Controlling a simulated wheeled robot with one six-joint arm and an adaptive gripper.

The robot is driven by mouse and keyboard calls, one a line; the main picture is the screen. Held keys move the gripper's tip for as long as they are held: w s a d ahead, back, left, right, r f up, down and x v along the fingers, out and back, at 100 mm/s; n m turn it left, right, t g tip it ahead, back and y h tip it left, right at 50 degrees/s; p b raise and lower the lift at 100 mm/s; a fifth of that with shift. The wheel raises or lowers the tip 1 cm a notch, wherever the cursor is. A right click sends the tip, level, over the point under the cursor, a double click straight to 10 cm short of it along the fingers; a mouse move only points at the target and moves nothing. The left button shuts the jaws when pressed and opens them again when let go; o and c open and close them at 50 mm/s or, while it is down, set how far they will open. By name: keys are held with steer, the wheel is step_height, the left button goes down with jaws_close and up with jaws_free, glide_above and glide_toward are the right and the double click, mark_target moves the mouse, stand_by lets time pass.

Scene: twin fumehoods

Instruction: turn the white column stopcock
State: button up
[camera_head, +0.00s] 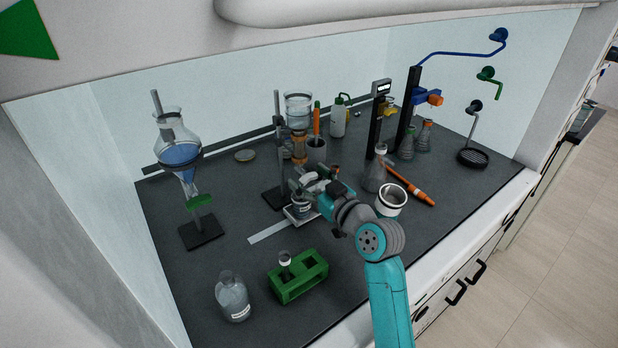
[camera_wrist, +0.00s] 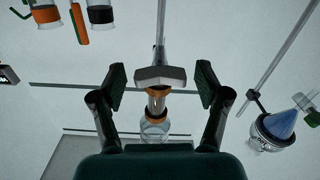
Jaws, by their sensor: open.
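In the head view, the glass column (camera_head: 299,108) stands clamped on a stand at the middle back, with an orange band lower down. My gripper (camera_head: 312,184) is in front of its lower part and hides the stopcock there. In the wrist view, a pale grey-white block-shaped handle, which looks like the white column stopcock (camera_wrist: 160,76), sits between the fingers of my gripper (camera_wrist: 161,86). The fingers are open, with a clear gap on each side of the handle. An orange ring and clear glass (camera_wrist: 155,104) show behind it.
A separating funnel (camera_head: 180,153) with blue liquid stands on the left. A balance (camera_head: 298,218) bearing a small jar is below my gripper. A green rack (camera_head: 298,277) and a bottle (camera_head: 232,297) are in front.

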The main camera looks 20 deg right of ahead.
steer(key=shift+w, duration=0.1)
steer(key=c, duration=1.2)
steer(key=shift+m, duration=0.7)
steer(key=o, duration=1.2)
steer(key=v, duration=1.2)
